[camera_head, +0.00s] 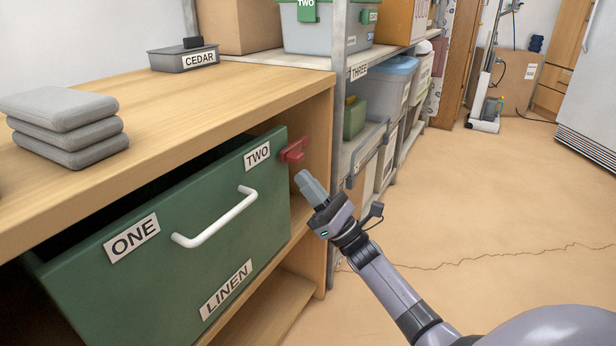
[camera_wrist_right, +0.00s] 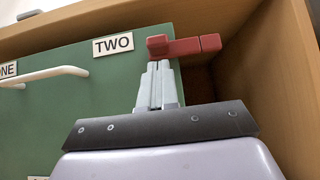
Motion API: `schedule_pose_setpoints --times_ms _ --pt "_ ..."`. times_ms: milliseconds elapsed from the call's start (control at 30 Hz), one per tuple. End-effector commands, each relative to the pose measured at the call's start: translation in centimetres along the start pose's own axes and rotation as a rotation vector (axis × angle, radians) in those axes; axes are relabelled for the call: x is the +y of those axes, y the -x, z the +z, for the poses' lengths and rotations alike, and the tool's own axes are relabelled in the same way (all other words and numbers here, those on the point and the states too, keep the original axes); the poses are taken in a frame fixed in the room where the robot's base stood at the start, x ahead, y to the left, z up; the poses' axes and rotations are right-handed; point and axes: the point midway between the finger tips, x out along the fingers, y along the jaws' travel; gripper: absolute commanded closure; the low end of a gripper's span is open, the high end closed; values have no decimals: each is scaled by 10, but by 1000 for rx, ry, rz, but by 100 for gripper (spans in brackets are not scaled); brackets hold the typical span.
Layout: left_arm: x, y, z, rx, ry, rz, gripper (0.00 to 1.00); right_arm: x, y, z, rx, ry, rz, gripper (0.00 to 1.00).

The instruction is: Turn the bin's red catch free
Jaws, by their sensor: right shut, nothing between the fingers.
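The green bin (camera_head: 165,235) sits in the wooden shelf unit, its front labelled ONE, TWO and LINEN, with a white handle (camera_head: 215,217). The red catch (camera_head: 293,151) is at the bin's upper right corner, by the TWO label. In the right wrist view the catch (camera_wrist_right: 185,46) lies roughly level, reaching right from the bin's front edge towards the shelf's side wall. My right gripper (camera_head: 303,176) is shut and empty, just below and in front of the catch. In the right wrist view its fingertips (camera_wrist_right: 158,66) appear just under the catch's left part; contact cannot be told. My left gripper is out of view.
Grey folded cloths (camera_head: 65,125) and a grey box labelled CEDAR (camera_head: 183,58) are on the shelf top. A metal rack (camera_head: 338,100) with storage boxes stands just right of the bin. The floor (camera_head: 500,220) at right is clear.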

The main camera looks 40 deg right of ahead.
Motion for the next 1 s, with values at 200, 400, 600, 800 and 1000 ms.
schedule_pose_setpoints --times_ms 200,400,600,800,1000 --pt "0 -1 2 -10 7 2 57 0 -10 10 2 -1 0 100" --pt "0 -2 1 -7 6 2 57 0 -11 11 2 -2 0 100" --pt "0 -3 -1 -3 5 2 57 0 -11 11 1 -3 -1 100" --pt "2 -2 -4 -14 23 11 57 0 -12 14 1 -27 -26 100" --pt "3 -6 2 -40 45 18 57 0 -13 14 1 -49 -49 100"
